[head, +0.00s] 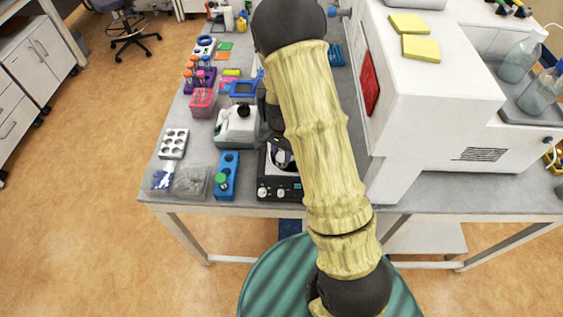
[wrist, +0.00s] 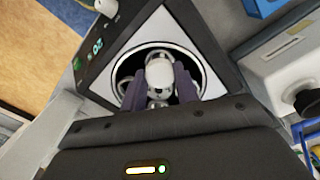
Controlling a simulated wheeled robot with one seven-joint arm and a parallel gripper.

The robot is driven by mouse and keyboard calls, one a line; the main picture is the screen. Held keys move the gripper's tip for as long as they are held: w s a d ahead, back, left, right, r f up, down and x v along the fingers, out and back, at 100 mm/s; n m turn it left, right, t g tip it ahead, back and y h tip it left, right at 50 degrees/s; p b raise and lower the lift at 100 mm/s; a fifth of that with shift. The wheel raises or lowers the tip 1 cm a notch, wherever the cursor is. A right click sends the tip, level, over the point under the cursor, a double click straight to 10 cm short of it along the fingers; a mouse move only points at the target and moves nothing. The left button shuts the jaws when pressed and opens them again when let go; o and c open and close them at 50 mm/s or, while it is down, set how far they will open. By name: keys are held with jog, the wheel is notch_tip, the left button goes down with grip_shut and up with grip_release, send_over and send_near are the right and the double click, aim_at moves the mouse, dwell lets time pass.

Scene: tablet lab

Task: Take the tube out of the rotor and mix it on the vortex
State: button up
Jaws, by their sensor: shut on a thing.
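My gripper (wrist: 160,88) is shut on a pale, round-topped tube (wrist: 159,70), seen nearly end-on between the two dark fingers in the wrist view. The tube is over the round opening of the rotor (wrist: 125,70), inside a dark square-topped centrifuge (wrist: 95,88) with a small green display. I cannot tell how far the tube sits in its slot. In the head view the centrifuge front (head: 279,191) shows, and my arm hides the gripper and tube. The vortex, a white box with a black cup, stands just behind it (head: 237,128) and at the right of the wrist view (wrist: 280,72).
A blue rack (head: 227,176) with a green-capped tube stands left of the centrifuge. Clear boxes (head: 192,181) and a white well plate (head: 173,144) lie further left. A large white machine (head: 440,90) stands close on the right. Tube racks (head: 203,100) stand behind.

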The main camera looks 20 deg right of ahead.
jog(key=shift+r, duration=0.1)
jog(key=shift+r+p, duration=2.95)
jog(key=shift+r, duration=0.7)
notch_tip(320, 180, up, 6)
jog(key=p, duration=0.5)
jog(key=w+a+p, duration=0.1)
jog(key=w+a, duration=0.3)
jog(key=w, duration=0.6)
jog(key=w+a+p, duration=0.1)
jog(key=w+a, duration=0.2)
jog(key=w, duration=0.7)
jog(key=shift+a+p, duration=0.3)
jog(key=shift+a, duration=0.05)
